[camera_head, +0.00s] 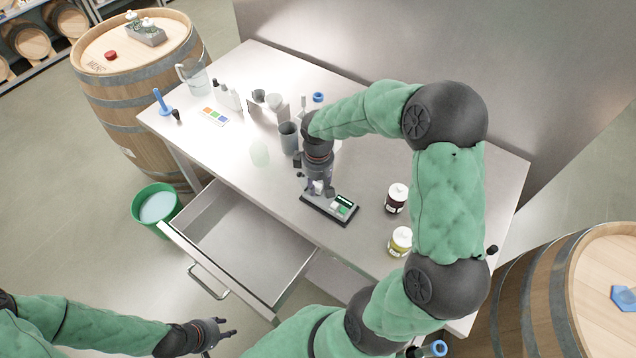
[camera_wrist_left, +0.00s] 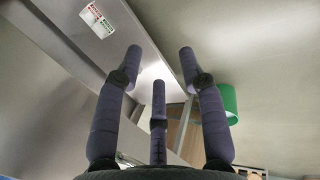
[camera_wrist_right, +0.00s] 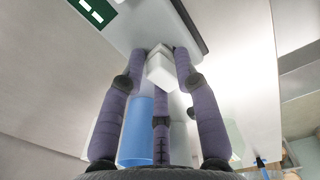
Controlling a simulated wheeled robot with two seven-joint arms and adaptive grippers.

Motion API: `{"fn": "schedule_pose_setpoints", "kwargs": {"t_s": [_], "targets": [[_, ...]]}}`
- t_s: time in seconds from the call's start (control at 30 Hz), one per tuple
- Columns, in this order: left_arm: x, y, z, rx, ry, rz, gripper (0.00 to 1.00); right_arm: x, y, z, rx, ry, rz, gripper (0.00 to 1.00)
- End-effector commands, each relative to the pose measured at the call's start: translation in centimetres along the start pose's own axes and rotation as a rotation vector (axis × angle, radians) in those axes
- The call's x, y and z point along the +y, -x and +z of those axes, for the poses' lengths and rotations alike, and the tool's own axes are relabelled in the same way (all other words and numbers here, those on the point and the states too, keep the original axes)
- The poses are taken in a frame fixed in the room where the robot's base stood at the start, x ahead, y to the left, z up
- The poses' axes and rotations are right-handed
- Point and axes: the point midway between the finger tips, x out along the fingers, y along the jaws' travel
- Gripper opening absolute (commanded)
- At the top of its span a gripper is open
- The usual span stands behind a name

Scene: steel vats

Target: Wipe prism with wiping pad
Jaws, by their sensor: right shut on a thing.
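My right gripper (camera_head: 318,188) is shut on a small white block, the wiping pad (camera_wrist_right: 160,70), seen between its fingertips in the right wrist view. It is just above or at the left end of a dark flat device (camera_head: 347,217) with green and white parts on the table. A prism cannot be told apart on the device, and the gripper covers part of it. Whether the pad touches the device is unclear. My left gripper (camera_head: 226,331) is open and empty, low in front of the drawer; its spread fingers show in the left wrist view (camera_wrist_left: 160,70).
The steel table (camera_head: 275,205) has an open, empty drawer (camera_head: 240,240). A grey cup (camera_head: 289,137) stands close behind my right gripper. A green bucket (camera_head: 157,208) is on the floor.

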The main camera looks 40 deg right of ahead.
Motion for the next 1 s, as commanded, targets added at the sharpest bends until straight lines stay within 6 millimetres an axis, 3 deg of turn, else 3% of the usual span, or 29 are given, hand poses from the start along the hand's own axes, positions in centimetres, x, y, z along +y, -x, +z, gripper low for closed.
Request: {"fn": "schedule_pose_setpoints", "kwargs": {"t_s": [1.0], "targets": [[1.3,3.7,0.1,0.000,0.000,0.000,0.40,0.0,5.1,0.0,0.001,0.000,0.000,0.16]]}}
